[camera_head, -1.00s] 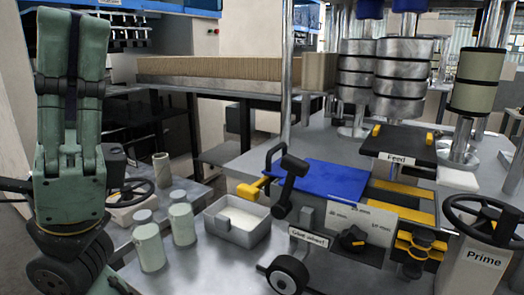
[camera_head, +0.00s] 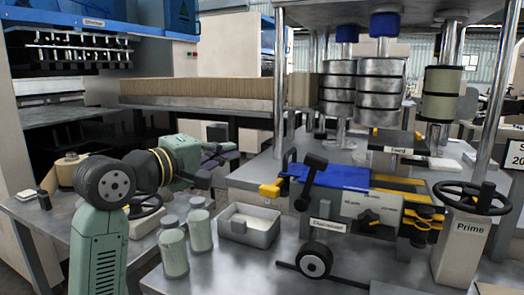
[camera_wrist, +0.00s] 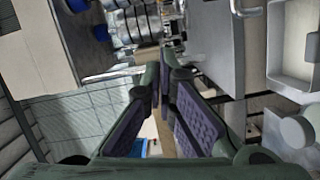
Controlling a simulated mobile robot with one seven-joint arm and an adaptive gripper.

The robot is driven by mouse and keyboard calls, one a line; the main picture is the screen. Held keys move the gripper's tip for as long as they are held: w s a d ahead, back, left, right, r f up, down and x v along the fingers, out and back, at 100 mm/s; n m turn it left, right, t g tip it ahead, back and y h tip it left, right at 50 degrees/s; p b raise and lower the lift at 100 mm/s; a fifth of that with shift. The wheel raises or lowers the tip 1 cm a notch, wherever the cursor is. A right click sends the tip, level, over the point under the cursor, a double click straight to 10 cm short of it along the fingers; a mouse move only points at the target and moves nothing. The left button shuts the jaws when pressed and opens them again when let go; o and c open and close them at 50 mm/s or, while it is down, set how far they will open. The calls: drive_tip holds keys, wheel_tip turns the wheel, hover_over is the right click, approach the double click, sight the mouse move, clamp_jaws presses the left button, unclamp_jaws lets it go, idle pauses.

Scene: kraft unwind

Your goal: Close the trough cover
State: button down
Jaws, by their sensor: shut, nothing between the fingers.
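A blue panel (camera_head: 335,175), which may be the trough cover, lies nearly flat on the machine right of centre in the head view. A black bar handle (camera_head: 310,172) stands at its left side, and yellow parts flank it. I cannot tell which part is the hinged cover or whether it is open. My gripper (camera_head: 222,160) is left of the panel, apart from it, pointing right. In the wrist view my gripper (camera_wrist: 158,78) shows its dark ribbed fingers together at the tips, with nothing between them.
A grey tray (camera_head: 249,225) and pale jars (camera_head: 173,248) stand on the bench below my gripper. A handwheel (camera_head: 145,205) is behind my arm. A black roller (camera_head: 314,261) is in front of the machine. The Prime handwheel (camera_head: 470,198) stands at right.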

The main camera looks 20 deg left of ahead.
drive_tip(key=w+d+f+p, duration=0.1)
drive_tip(key=w+d+p, duration=0.4)
drive_tip(key=w, duration=0.4)
drive_tip(key=shift+d, duration=0.9)
drive_tip(key=shift+w+d+f, duration=0.1)
drive_tip(key=shift+f, duration=0.05)
drive_tip(key=d+b, duration=0.4)
drive_tip(key=d, duration=0.4)
drive_tip(key=shift+f, duration=0.1)
drive_tip(key=shift+d, duration=0.4)
drive_tip(key=shift+a, duration=0.1)
